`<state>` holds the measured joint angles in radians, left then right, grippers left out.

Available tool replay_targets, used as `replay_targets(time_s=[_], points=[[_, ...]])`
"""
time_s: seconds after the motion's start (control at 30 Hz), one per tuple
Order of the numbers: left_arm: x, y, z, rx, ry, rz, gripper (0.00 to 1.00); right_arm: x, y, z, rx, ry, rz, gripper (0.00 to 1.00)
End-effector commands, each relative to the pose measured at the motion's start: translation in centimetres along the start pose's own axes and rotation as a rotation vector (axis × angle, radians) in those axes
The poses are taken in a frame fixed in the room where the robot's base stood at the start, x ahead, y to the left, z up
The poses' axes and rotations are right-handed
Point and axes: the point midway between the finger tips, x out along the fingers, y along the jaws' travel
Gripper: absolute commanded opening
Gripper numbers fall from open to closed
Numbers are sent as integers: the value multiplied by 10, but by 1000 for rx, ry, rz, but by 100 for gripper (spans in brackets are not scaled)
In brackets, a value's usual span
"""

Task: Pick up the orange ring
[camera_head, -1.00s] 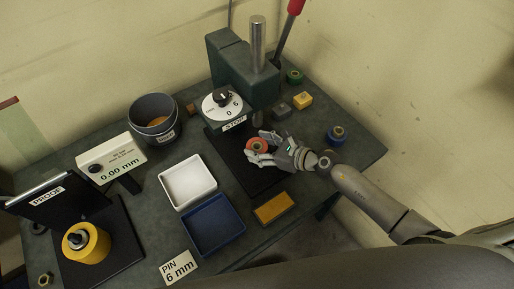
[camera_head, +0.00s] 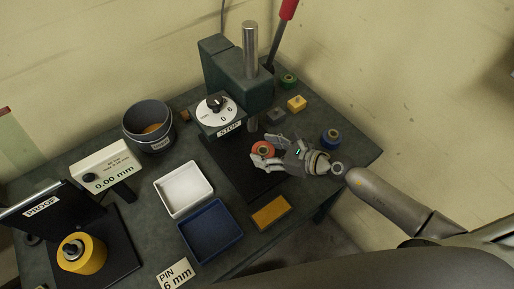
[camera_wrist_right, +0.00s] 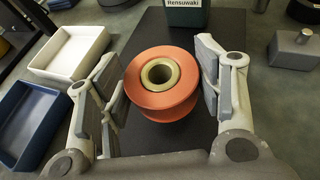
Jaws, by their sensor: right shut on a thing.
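The orange ring (camera_head: 258,148), a flanged spool shape with a tan-lined hole, is over the dark plate in front of the press. My right gripper (camera_head: 264,153) comes in from the right and is shut on it, one finger on each side. In the right wrist view the ring (camera_wrist_right: 144,94) sits upright, hole facing up, between the two finger pads of the gripper (camera_wrist_right: 160,84). I cannot tell whether its underside touches the plate. My left gripper is not in view.
The green press (camera_head: 240,82) stands behind the ring. A blue ring (camera_head: 331,138), a yellow block (camera_head: 297,103) and a green ring (camera_head: 288,80) are to the right. A white tray (camera_head: 183,214), a blue tray (camera_head: 211,258) and a yellow-orange block (camera_head: 271,212) are nearer.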

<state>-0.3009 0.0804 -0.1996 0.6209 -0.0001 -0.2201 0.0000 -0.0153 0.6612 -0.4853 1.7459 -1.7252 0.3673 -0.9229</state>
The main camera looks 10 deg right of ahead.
Motion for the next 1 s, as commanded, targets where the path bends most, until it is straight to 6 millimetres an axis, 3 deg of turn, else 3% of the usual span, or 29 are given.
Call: replay_targets(time_s=[0.3, 0.5, 1.0], points=[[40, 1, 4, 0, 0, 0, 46, -62, 0, -31, -4, 1, 1, 12], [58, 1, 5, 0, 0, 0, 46, -90, 0, -41, 0, -1, -1, 12], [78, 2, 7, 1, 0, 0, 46, -126, 0, -52, 1, -4, -1, 12]])
